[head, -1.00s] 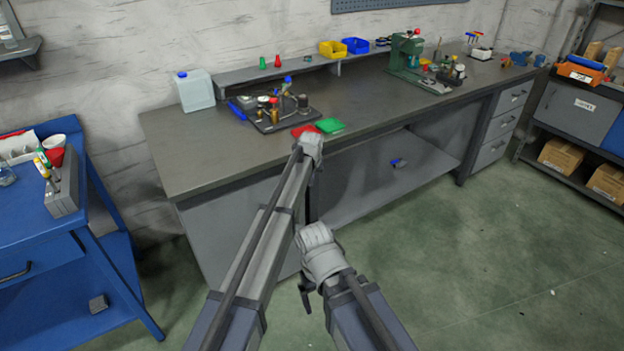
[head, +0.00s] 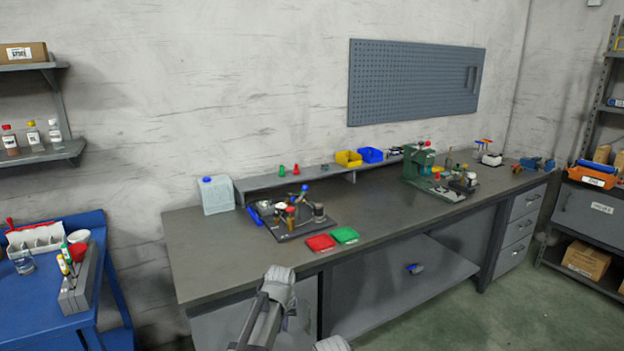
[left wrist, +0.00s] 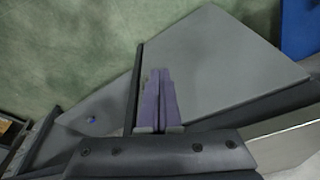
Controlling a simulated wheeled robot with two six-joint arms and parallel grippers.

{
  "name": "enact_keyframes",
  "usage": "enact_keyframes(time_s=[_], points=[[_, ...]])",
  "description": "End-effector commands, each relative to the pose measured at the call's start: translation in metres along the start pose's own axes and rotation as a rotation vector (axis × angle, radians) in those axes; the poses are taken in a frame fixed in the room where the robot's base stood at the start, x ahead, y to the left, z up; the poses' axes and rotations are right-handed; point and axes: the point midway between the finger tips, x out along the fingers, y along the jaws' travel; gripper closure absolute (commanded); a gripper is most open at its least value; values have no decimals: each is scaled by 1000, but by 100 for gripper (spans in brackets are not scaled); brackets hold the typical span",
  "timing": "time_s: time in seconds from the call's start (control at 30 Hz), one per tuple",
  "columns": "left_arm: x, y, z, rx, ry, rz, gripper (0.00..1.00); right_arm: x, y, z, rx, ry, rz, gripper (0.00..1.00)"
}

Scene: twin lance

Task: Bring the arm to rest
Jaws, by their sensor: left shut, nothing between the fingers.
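My left arm rises from the bottom of the head view, and its pale wrist (head: 279,284) is in front of the workbench's front edge. My left gripper (left wrist: 160,72) shows in the left wrist view with its two fingers together, shut and empty, pointing down past the bench edge. In the head view its fingers are mostly hidden behind the wrist. Only a pale bit of my right arm (head: 332,343) shows at the bottom edge; its gripper is out of the picture.
The grey workbench (head: 215,258) carries a dark tray of small tools (head: 300,227), red (head: 320,242) and green (head: 345,235) pads and a green press (head: 418,160). A blue cart (head: 35,285) stands at left, a shelf rack (head: 590,215) at right. Green floor (head: 470,318) is clear in front.

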Motion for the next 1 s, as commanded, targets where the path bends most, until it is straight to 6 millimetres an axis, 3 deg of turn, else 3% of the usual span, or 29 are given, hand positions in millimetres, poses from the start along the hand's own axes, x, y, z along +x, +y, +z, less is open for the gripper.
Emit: enact_keyframes(time_s=[0.03,0.1,0.3,0.6,1.0], points=[[-8,-20,39,-4,-22,-1,100,0,0,0,0,0,0,9],[-14,-36,69,-2,-49,1,100,0,0,0,0,0,0,9],[-27,-66,133,2,-104,8,100,0,0,0,0,0,0,9],[-44,-92,213,6,-168,24,100,0,0,0,0,0,0,9],[-91,-24,230,211,-235,-6,100,-40,4,2,0,0,0,9]])
